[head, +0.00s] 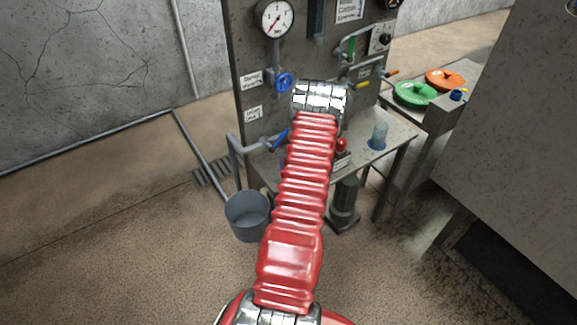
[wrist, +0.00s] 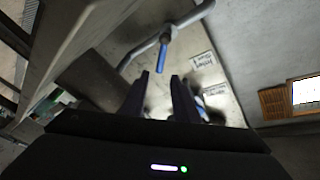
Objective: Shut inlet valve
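A blue lever handle (head: 280,138) sits on a grey pipe (head: 236,150) low on the front of the grey panel, beneath a small label (head: 253,112) whose print I cannot read for certain. In the wrist view the blue lever (wrist: 162,57) hangs from the grey pipe, just beyond my fingertips. My gripper (wrist: 163,78) is open, its two dark fingers apart with nothing between them, pointing at the lever without visibly holding it. In the head view my red arm hides the gripper. A round blue handwheel (head: 284,82) is higher on the panel.
A grey bucket (head: 247,215) stands on the floor below the pipe. A metal table (head: 390,138) carries a clear cup (head: 378,135). Green (head: 414,93) and orange (head: 445,78) discs lie at the back right. A large grey block (head: 520,150) fills the right side.

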